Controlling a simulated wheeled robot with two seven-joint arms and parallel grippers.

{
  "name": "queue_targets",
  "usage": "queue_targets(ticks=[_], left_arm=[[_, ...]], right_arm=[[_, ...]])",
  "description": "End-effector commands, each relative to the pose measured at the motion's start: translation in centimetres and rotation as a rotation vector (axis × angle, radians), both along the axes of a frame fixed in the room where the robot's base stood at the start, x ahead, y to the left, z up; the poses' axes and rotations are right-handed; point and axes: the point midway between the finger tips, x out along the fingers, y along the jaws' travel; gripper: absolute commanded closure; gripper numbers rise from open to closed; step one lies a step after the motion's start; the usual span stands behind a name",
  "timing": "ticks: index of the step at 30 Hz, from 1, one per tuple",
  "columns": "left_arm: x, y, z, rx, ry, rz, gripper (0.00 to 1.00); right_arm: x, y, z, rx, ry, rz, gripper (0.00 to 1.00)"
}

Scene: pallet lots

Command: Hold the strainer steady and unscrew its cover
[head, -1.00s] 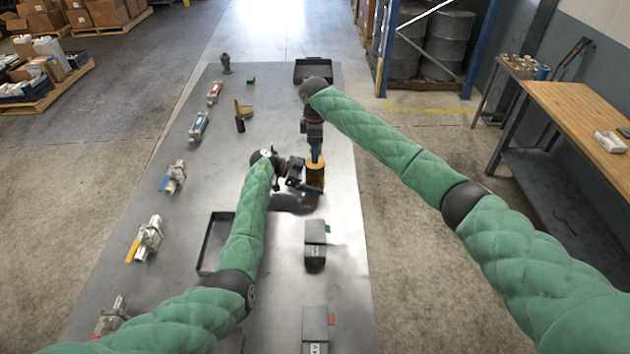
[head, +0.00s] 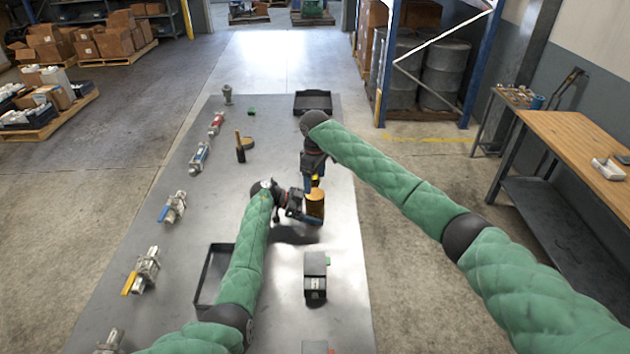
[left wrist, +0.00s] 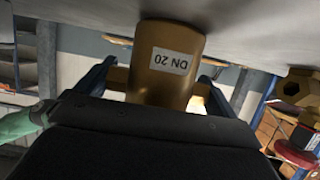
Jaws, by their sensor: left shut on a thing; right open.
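The brass-coloured strainer (head: 315,207) stands upright at the right side of the steel table. In the left wrist view its body (left wrist: 166,85) carries a white "DN 20" label, upside down in the picture. My left gripper (head: 312,217) is shut on the strainer body from the left; its blue fingers lie on either side of it. My right gripper (head: 314,183) is open, pointing down directly above the strainer. A small yellow patch shows at its fingers; I cannot tell whether it is the cover or whether the fingers touch it.
A black tray (head: 313,113) stands at the table's far end, another (head: 200,286) at the near left, partly behind my left arm. Several valves line the left edge. A dark box (head: 316,287) stands nearer on the right. A dark bottle-like thing (head: 240,152) stands mid-table.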

Motion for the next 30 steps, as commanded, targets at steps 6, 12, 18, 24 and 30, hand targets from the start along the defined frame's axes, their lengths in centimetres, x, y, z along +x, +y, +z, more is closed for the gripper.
queue_targets(ticks=[6, 12, 18, 24, 30], left_arm=[[0.03, 0.04, 0.03, 0.0, 0.0, 0.001, 0.69], [0.04, 0.05, 0.04, 0.0, 0.0, 0.001, 0.69], [0.04, 0.06, 0.05, 0.0, 0.0, 0.001, 0.69], [0.04, 0.06, 0.05, 0.0, 0.0, 0.001, 0.69], [0.04, 0.06, 0.05, 0.0, 0.0, 0.001, 0.69]], right_arm=[[0.01, 0.0, 0.01, 0.0, 0.0, -0.314, 0.24], [0.02, -0.01, 0.01, 0.0, 0.0, -0.609, 0.24], [0.02, -0.01, 0.01, -0.001, 0.0, -0.903, 0.24], [0.02, -0.01, 0.01, -0.001, 0.0, -1.198, 0.24], [0.03, -0.01, 0.01, -0.001, 0.0, -1.493, 0.24]])
